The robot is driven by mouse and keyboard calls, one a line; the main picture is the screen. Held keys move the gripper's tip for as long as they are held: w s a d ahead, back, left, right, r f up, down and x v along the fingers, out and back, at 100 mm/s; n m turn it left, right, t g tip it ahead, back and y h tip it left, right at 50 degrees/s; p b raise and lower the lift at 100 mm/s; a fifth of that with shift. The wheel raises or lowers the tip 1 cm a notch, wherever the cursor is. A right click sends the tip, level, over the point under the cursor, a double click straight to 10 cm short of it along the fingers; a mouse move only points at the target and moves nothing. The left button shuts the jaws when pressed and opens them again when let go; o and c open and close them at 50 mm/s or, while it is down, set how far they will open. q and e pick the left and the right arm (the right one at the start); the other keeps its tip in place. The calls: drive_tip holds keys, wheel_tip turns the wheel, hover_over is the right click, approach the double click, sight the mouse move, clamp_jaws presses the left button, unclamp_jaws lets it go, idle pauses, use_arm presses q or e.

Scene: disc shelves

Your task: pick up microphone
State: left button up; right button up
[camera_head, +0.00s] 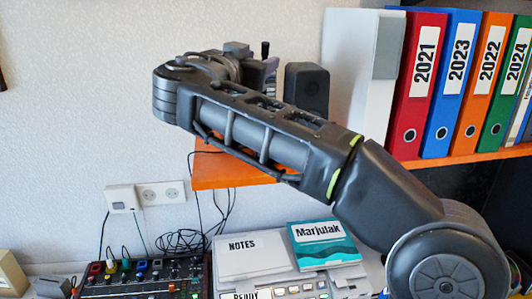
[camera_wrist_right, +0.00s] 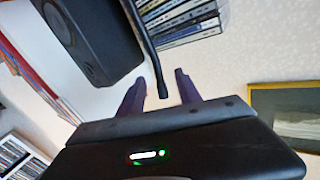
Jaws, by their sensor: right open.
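The microphone (camera_wrist_right: 146,42) looks like a thin black stick with a slightly thicker end in the right wrist view. Its end lies between the two purple fingers of my right gripper (camera_wrist_right: 160,76), with a gap visible on each side. In the head view a small dark upright tip (camera_head: 265,49), likely the microphone's, shows just above my right gripper (camera_head: 268,68). My right gripper is open over the orange shelf, and my forearm hides much of that spot. The microphone's lower part is hidden in the head view. My left gripper is out of view.
A black speaker (camera_head: 307,88) stands close right of the gripper on the orange shelf (camera_head: 222,172). A white box (camera_head: 360,75) and several binders (camera_head: 415,85) stand further right. Below are a mixer (camera_head: 145,275), notebooks (camera_head: 250,256) and cables. Stacked discs (camera_wrist_right: 185,20) show in the wrist view.

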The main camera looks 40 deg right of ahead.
sight(263, 59)
drive_tip(key=p+x, duration=0.1)
drive_tip(key=x, duration=0.2)
drive_tip(key=shift+d, duration=0.1)
drive_tip(key=shift+s, duration=0.1)
idle(0.3)
clamp_jaws()
idle(1.3)
